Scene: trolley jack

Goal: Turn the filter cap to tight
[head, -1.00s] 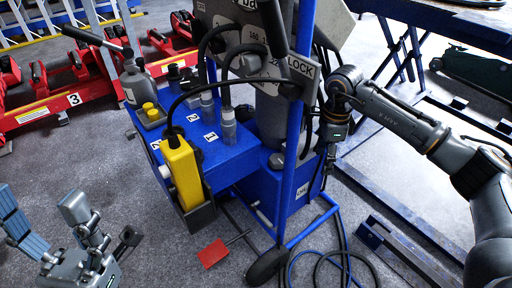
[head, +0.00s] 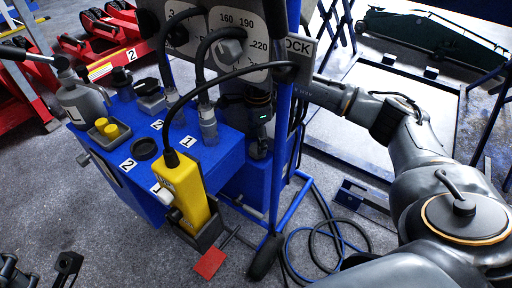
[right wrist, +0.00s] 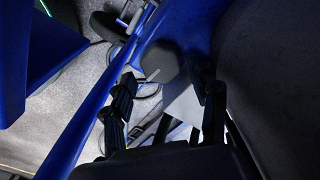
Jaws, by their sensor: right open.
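I cannot tell for sure which part is the filter cap. A round black cap (head: 145,149) sits on the blue box of the cart (head: 214,152), near labels marked 2. My right gripper (head: 260,140) is behind the cart's blue upright post, below the dial panel, and my arm hides what is around it. In the right wrist view my right gripper (right wrist: 168,105) has its fingers spread, with nothing clearly held. A dark grey rounded shape (right wrist: 155,62) shows beyond the fingers. My left gripper (head: 66,266) is partly in view at the lower left edge; its jaw state is unclear.
A yellow pendant (head: 182,190) hangs at the box's front on a black cable. Hoses (head: 335,240) lie on the floor. The blue post (head: 281,150) is close to my right arm.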

